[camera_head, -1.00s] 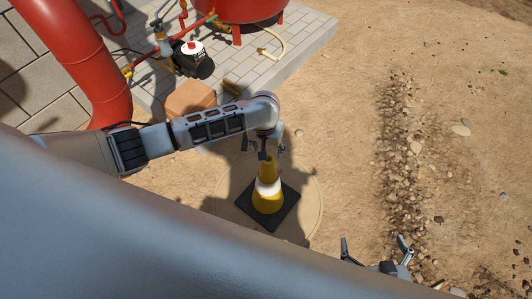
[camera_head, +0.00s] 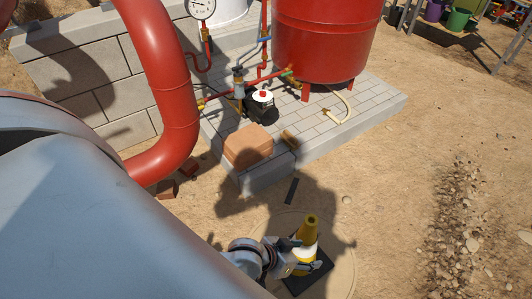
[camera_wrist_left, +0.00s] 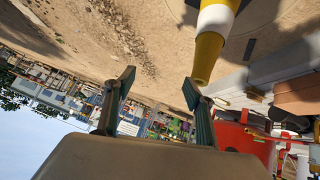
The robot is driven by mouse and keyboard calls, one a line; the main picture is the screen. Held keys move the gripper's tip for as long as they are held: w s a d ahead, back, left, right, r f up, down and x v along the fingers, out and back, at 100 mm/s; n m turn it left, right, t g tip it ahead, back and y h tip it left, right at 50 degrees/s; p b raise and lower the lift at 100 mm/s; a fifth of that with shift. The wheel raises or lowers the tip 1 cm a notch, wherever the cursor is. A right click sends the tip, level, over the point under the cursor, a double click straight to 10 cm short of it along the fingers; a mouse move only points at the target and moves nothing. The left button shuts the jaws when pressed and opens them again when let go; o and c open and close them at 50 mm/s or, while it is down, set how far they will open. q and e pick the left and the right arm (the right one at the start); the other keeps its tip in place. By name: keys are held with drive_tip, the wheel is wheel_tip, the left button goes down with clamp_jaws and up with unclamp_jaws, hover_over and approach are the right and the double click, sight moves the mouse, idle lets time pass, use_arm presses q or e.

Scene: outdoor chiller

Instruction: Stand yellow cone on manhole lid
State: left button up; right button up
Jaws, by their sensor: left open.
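The yellow cone (camera_head: 310,229), with a white band and a black square base, stands upright on the round, sand-coloured manhole lid (camera_head: 343,262). My left gripper (camera_head: 301,256) is low beside the cone at its left, partly covering the band and base. In the left wrist view (camera_wrist_left: 158,86) its two fingers are spread with nothing between them. The cone (camera_wrist_left: 209,55) appears upside down there, its tip close to the right-hand finger; whether they touch I cannot tell. My right gripper is not in view.
A stack of brown blocks (camera_head: 248,146) sits at the edge of the paved slab (camera_head: 352,114), near a black pump (camera_head: 262,109) and a red tank (camera_head: 327,40). A thick red pipe (camera_head: 170,90) stands left. Bare sandy ground right of the lid is open, with a strip of stones beyond.

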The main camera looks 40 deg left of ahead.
use_arm(q)
drive_tip(key=s+a+r+m+t+y, duration=0.1)
drive_tip(key=s+a+r+t+y, duration=0.1)
drive_tip(key=s+a, duration=0.4)
drive_tip(key=a+r, duration=0.1)
drive_tip(key=a, duration=0.3)
drive_tip(key=shift+s+r+m+t, duration=0.2)
drive_tip(key=shift+r+m+t, duration=0.05)
drive_tip(key=shift+m+t, duration=0.15)
